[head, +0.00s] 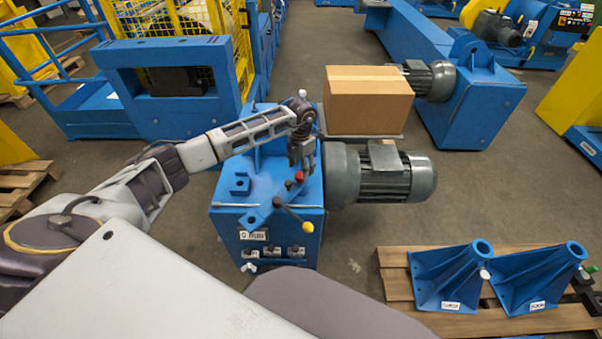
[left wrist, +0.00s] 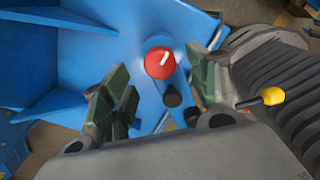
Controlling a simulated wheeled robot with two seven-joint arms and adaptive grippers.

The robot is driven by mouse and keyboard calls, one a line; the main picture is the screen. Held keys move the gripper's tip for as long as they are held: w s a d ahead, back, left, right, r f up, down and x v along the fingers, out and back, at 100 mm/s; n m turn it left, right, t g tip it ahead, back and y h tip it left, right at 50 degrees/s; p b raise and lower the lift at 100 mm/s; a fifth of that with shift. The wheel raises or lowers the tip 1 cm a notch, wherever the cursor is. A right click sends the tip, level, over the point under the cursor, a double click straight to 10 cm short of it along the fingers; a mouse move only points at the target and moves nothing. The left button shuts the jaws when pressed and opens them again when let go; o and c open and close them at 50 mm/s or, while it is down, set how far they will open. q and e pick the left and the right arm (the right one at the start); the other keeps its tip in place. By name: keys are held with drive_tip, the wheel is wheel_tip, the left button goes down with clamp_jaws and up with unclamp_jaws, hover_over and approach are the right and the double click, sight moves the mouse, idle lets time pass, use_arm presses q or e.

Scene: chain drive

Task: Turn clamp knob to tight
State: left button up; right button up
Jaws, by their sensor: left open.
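The clamp knob is red with a white pointer line and sits on the blue machine housing (head: 230,222). In the left wrist view the red knob (left wrist: 160,62) shows clearly, beyond and between the fingers, its line tilted slightly right of upright. In the head view the knob (head: 299,176) is a small red spot just below my left gripper (head: 302,163). My left gripper is open, with green finger pads either side of the knob in the left wrist view (left wrist: 163,92); nothing is between them. At the head view's right edge, a dark, cut-off part with green looks like my right gripper (head: 588,284).
A yellow-tipped lever (head: 308,227) stands close to the knob. A grey motor (head: 385,175) juts out right of the housing. A cardboard box (head: 366,105) is behind it. Blue brackets (head: 447,277) stand on a wooden pallet (head: 395,290) at right.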

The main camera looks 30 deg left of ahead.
use_arm(q)
drive_tip(key=shift+f, duration=1.95)
drive_tip(key=c, duration=1)
